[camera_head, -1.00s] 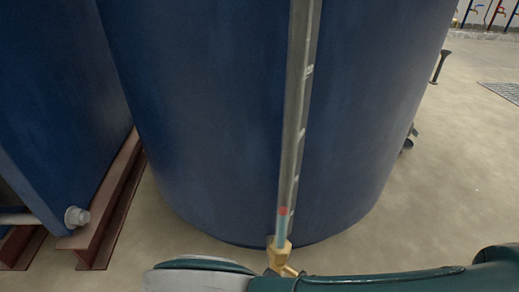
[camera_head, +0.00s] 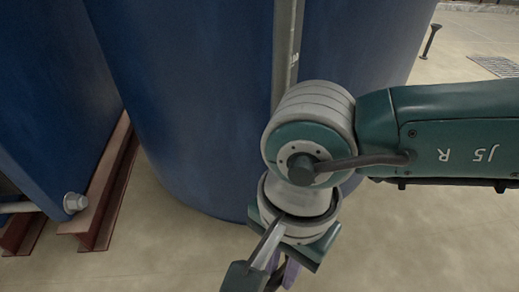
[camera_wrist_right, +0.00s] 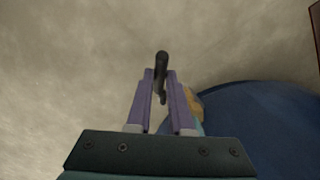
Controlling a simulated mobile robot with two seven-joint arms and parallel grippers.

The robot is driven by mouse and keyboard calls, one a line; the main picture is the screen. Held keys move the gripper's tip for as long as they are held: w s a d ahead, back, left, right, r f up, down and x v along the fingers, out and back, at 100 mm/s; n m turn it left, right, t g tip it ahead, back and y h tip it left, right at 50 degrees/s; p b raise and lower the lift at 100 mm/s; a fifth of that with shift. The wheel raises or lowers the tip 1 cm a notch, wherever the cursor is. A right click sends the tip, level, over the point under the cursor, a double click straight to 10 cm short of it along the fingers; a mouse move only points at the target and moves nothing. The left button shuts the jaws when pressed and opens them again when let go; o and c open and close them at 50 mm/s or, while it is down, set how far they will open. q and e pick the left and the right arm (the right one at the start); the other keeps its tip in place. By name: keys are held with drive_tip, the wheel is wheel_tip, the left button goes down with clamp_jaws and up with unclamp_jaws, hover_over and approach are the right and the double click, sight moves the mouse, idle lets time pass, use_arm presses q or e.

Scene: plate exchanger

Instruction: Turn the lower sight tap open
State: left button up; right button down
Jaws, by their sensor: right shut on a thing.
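In the right wrist view my right gripper (camera_wrist_right: 161,88) has its two purple fingers closed on the dark lever (camera_wrist_right: 161,63) of the lower sight tap. The lever's end sticks out beyond the fingertips. Part of the brass tap body (camera_wrist_right: 195,102) shows just right of the fingers, beside the blue tank. In the head view my right gripper (camera_head: 283,274) points down at the bottom edge, its tips partly cut off. My right wrist hides the tap and the lower sight tube there. The upper sight tube (camera_head: 287,45) shows against the tank. My left gripper is not in view.
The large blue tank (camera_head: 190,120) stands right behind my right arm. A second blue body (camera_head: 45,90) sits at left on a rusty red beam (camera_head: 100,205), with a grey pipe end (camera_head: 75,203). Bare concrete floor (camera_head: 440,110) is open at right.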

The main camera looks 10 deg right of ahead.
drive_tip(key=shift+w+r, duration=0.1)
drive_tip(key=shift+r, duration=0.1)
drive_tip(key=c, duration=0.8)
unclamp_jaws()
wheel_tip(320, 180, up, 10)
drive_tip(key=p, duration=0.7)
drive_tip(key=shift+w+d+p, duration=0.3)
drive_tip(key=shift+d, duration=0.1)
drive_tip(key=shift+f, duration=0.1)
drive_tip(key=shift+c, duration=0.2)
